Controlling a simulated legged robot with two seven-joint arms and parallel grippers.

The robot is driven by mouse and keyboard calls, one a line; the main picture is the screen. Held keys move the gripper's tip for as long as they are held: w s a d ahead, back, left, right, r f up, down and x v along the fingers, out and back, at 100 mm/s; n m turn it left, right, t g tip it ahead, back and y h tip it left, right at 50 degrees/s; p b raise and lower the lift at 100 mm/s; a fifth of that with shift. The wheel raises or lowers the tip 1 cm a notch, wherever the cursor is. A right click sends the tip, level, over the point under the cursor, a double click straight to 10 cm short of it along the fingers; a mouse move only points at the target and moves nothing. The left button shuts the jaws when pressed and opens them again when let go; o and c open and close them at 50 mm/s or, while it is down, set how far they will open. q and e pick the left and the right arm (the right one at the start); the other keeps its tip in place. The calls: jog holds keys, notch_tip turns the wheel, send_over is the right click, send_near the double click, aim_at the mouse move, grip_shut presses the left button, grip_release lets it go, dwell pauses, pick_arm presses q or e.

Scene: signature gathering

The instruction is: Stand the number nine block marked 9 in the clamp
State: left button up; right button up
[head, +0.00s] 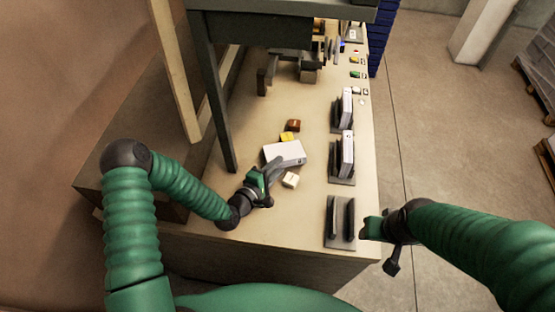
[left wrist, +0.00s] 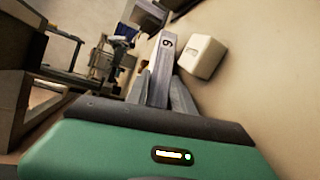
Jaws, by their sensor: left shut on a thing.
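The number nine block (head: 283,152) is a pale flat slab above or on the table, left of the row of clamps. In the left wrist view the block (left wrist: 165,58) shows its narrow end with the mark, between my fingers. My left gripper (head: 275,167) is shut on it; its fingers also show in the left wrist view (left wrist: 160,88). An empty clamp (head: 340,222), two dark upright plates on a base, stands at the near right of the table. My right gripper (head: 376,229) is off the table's right edge, apart from the clamp; its jaw opening is unclear.
Two farther clamps (head: 335,155) (head: 336,110) hold white slabs upright. A small white cube (head: 290,180) lies beside the held block, also in the left wrist view (left wrist: 201,56). Yellow (head: 287,137) and brown (head: 294,125) blocks lie behind. A dark post (head: 213,95) stands at left.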

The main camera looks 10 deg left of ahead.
pick_arm(q)
jog(key=shift+f, duration=0.1)
grip_shut()
jog(key=shift+d, duration=0.4)
